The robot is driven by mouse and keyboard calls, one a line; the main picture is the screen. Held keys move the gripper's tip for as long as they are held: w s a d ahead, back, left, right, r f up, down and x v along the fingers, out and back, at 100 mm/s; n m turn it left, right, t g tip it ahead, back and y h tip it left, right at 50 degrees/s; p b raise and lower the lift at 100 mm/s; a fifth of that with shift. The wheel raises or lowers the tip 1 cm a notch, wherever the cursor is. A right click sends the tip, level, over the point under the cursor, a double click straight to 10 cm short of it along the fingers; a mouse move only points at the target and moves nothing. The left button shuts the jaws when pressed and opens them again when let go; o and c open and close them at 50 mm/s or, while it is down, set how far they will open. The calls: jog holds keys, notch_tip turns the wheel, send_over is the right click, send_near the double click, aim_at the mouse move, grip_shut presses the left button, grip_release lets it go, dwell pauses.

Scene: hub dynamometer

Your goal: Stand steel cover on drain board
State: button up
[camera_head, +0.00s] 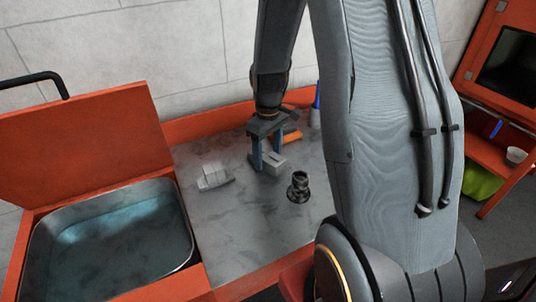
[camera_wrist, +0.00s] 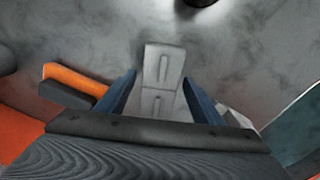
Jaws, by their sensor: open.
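A pale grey block with slot-like marks, probably the steel cover (camera_head: 276,165), stands on the grey worktop. It also shows in the wrist view (camera_wrist: 163,66), between and beyond my blue fingers. My gripper (camera_head: 265,159) is open and points down at the block. In the wrist view my gripper (camera_wrist: 159,78) has a finger on each side of the block, with gaps showing. A pale, ribbed, angled piece, possibly the drain board (camera_head: 213,177), lies to the left on the worktop. Its edge shows at the right in the wrist view (camera_wrist: 236,117).
A dark stepped cylinder (camera_head: 298,187) stands right of the block. An orange-and-black item (camera_head: 291,137) lies behind it, near a blue bottle (camera_head: 316,107). A water-filled basin (camera_head: 115,240) with a raised orange lid (camera_head: 85,145) is at left. The worktop's front (camera_head: 235,240) is clear.

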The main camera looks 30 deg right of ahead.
aim_at(268, 154)
notch_tip(268, 154, up, 12)
jog(key=b, duration=0.3)
jog(key=s+a+f+m+t, duration=0.1)
jog(key=s+a+f+m, duration=0.3)
jog(key=s+a, duration=0.6)
jog(key=s+f, duration=0.1)
jog(key=s, duration=0.1)
jog(key=shift+s+a+f, duration=0.2)
jog(key=shift+s+f, duration=0.1)
